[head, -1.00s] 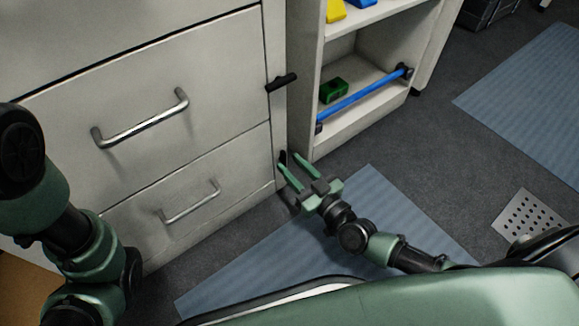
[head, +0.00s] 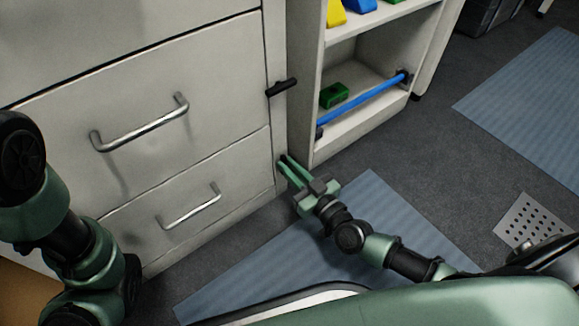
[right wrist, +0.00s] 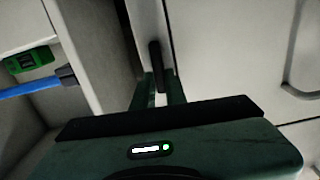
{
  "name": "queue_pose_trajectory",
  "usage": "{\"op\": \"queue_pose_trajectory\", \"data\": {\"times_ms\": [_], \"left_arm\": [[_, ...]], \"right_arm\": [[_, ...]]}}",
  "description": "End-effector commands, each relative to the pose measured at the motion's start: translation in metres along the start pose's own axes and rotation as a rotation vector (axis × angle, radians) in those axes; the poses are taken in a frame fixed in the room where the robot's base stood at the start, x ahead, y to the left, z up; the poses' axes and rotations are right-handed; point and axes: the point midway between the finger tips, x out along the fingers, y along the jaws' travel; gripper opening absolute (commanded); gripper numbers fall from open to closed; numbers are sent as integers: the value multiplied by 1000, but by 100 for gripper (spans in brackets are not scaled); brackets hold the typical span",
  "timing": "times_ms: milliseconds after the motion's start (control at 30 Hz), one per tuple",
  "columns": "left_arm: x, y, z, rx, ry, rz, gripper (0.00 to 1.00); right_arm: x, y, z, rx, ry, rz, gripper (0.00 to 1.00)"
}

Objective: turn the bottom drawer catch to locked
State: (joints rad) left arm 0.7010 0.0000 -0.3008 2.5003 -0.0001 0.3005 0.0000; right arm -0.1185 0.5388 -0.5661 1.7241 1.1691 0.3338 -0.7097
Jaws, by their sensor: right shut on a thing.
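The bottom drawer (head: 165,203) of the cabinet is closed and has a metal bar handle (head: 190,207). Its catch is a dark lever (right wrist: 156,66) on the cabinet's right edge strip; it stands nearly upright in the right wrist view. My right gripper (head: 285,162) is shut on this catch, with one green finger on each side of it. In the head view the fingers hide most of the catch. Another dark catch (head: 281,87) beside the drawer above lies roughly sideways. My left arm shows at the left, but its gripper is out of view.
An open shelf unit (head: 310,95) stands right of the cabinet, with a blue bar (head: 362,99) across its lower bay and a green block (head: 333,95) behind it. Blue mats (head: 345,215) lie on the grey floor. A perforated plate (head: 532,222) lies at the right.

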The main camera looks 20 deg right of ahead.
Motion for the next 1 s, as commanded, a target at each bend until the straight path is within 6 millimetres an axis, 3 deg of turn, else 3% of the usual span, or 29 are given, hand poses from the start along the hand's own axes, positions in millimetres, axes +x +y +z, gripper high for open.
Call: {"op": "queue_pose_trajectory", "data": {"times_ms": [267,1000], "left_arm": [[8,-2,3,0,-1,0,0],[18,-4,7,1,-2,0,0]], "right_arm": [[0,2,0,173,-2,0,0],[-1,9,6,870,-2,0,0]]}}
